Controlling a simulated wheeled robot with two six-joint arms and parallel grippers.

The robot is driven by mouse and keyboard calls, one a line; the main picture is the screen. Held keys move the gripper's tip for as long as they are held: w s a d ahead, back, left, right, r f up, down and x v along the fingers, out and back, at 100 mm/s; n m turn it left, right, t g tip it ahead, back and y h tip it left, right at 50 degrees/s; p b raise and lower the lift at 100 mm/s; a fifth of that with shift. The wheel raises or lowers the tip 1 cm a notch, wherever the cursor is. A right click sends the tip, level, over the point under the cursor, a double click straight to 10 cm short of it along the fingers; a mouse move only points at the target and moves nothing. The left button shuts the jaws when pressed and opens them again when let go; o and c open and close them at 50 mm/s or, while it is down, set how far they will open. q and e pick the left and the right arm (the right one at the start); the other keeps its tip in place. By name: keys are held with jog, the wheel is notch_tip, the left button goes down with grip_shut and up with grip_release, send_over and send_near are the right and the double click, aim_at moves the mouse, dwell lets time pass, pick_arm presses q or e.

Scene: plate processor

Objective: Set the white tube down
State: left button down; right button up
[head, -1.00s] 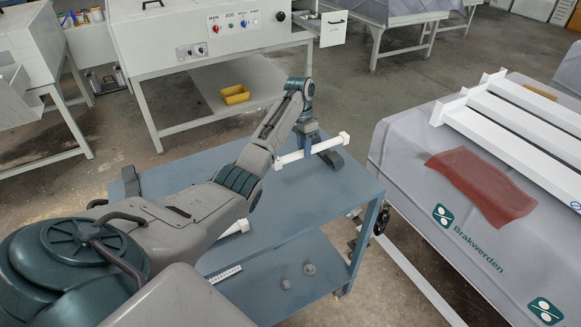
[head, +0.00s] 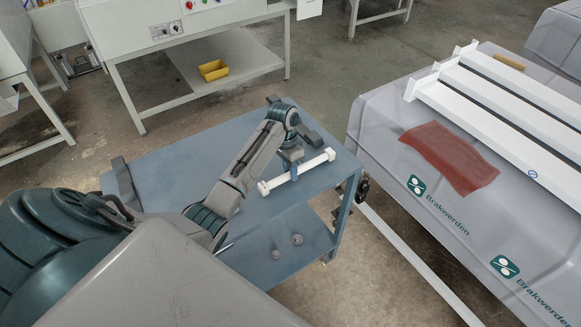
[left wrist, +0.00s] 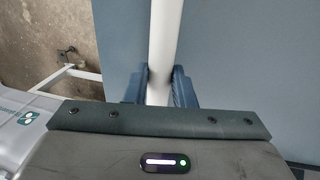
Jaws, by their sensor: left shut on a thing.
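The white tube (head: 309,167) has a wider cap at each end and lies level over the right part of the blue-grey trolley's top (head: 180,152). My left gripper (head: 294,172) is shut on it near its middle. In the left wrist view the white tube (left wrist: 162,45) runs between the two blue fingers of my left gripper (left wrist: 160,88). The tube is on or very close to the top; I cannot tell whether it touches. My right gripper is in neither view now.
Dark grey brackets (head: 126,183) stand at the trolley top's left end and far right corner. The lower shelf (head: 270,265) holds small grey round pieces. A covered table (head: 385,120) with white rails and a red cloth stands close on the right.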

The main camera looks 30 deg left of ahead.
pick_arm(q)
jog(key=shift+f, duration=0.2)
jog(key=c, duration=1.5)
grip_release()
jog(key=shift+f, duration=0.1)
